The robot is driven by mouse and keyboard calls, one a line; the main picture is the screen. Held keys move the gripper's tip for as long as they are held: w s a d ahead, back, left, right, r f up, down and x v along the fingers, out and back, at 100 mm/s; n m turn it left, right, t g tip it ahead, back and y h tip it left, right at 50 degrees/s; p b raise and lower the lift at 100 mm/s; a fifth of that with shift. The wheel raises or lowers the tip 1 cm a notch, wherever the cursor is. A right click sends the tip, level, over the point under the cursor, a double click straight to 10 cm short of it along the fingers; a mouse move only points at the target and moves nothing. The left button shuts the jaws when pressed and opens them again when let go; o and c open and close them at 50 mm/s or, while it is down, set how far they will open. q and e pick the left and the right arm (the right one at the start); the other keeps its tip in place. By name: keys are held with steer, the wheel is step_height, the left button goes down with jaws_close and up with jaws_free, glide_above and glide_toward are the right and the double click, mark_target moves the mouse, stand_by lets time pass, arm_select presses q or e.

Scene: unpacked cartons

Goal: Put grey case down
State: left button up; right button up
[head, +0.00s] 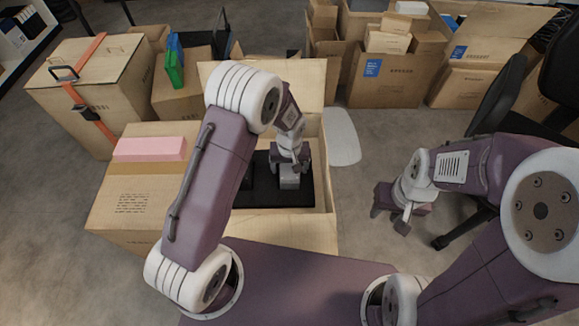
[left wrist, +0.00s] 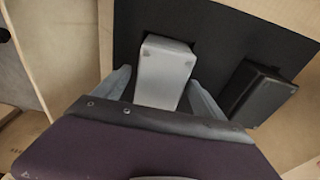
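The grey case (head: 289,181) is a small light-grey block on the black insert (head: 262,195) inside the open carton (head: 322,165). It also shows in the left wrist view (left wrist: 163,72). My left gripper (head: 291,172) reaches down into the carton, one finger on either side of the case. In the left wrist view my left gripper (left wrist: 162,85) looks open, with narrow gaps between fingers and case. The case's lower part is hidden. My right gripper (head: 391,218) is open and empty above the floor, right of the carton.
A black case (left wrist: 250,92) sits beside the grey one on the insert. The carton's walls stand close around my left gripper. A closed carton with a pink box (head: 150,149) is at left. More cartons (head: 385,75) stand behind, and a dark chair (head: 495,105) at right.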

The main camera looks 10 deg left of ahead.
mark_target(290, 171)
arm_select(q)
step_height(290, 171, up, 13)
steer(key=s+p, duration=0.2)
steer(key=p, duration=0.5)
steer(key=s+a+r+m, duration=0.1)
steer(key=s+a+r, duration=0.1)
steer(key=s+a, duration=0.2)
steer(key=s+a+r+m, duration=0.1)
steer(key=s+a+r, duration=0.2)
steer(key=s, duration=0.7)
steer(key=shift+s+a, duration=0.25)
steer(key=shift+a, duration=0.6)
steer(key=shift+r, duration=0.15)
